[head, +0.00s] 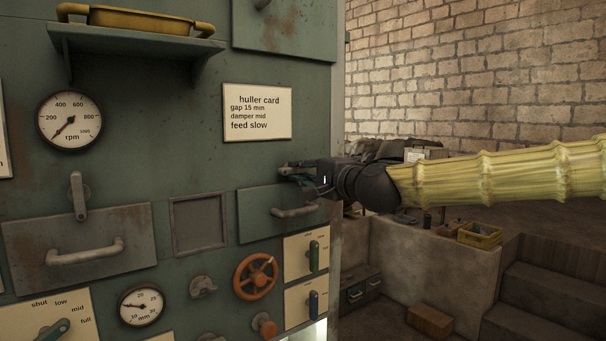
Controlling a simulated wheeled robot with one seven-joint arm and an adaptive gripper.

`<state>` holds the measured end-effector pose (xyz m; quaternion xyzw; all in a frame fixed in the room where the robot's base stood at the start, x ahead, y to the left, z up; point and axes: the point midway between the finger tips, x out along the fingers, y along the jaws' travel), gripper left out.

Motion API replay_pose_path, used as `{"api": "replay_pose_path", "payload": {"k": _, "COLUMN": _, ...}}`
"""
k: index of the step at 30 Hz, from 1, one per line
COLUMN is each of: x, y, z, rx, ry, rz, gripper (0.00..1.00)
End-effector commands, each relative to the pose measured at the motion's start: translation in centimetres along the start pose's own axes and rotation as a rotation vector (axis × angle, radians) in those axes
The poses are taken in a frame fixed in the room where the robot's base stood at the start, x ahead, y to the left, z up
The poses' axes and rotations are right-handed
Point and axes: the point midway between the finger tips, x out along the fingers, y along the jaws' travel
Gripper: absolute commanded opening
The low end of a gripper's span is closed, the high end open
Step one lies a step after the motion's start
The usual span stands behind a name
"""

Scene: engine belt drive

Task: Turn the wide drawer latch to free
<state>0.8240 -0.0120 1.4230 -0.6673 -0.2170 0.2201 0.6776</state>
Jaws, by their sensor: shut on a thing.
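My gripper (297,174) is shut on a small grey metal latch (290,164) above the right drawer (258,222). The latch's bar looks roughly level; the fingers and wrist hide part of it. The right drawer looks shut and has a curved handle (294,211). A larger-looking drawer (25,233) at the left also looks shut, with a long handle (85,252). Its grey latch (77,190) stands upright, its lower end over the drawer's top edge. I cannot tell for certain which drawer is the wide one.
An orange handwheel (256,277) and levered plates (306,256) sit below the right drawer. A huller card (257,112) is above my gripper. A shelf (135,43) bears a yellow tray (135,22). Steps (545,300) and a low wall (400,262) are at right.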

Motion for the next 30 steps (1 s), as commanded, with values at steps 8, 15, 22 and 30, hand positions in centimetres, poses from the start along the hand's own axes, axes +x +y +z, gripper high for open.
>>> {"api": "replay_pose_path", "payload": {"k": 8, "x": 0.0, "y": 0.1, "z": -0.1, "rx": 0.002, "ry": 0.001, "rz": 0.002, "gripper": 0.0}}
{"api": "replay_pose_path", "payload": {"k": 15, "x": 0.0, "y": 0.1, "z": 0.0, "rx": 0.001, "ry": 0.0, "rz": 0.001, "gripper": 0.37}}
{"api": "replay_pose_path", "payload": {"k": 22, "x": -0.1, "y": 0.0, "z": 0.0, "rx": 0.0, "ry": 0.0, "rz": 0.0, "gripper": 0.37}}
{"api": "replay_pose_path", "payload": {"k": 30, "x": -3.3, "y": -0.1, "z": 0.0, "rx": 0.0, "ry": 0.0, "rz": -0.001, "gripper": 0.37}}
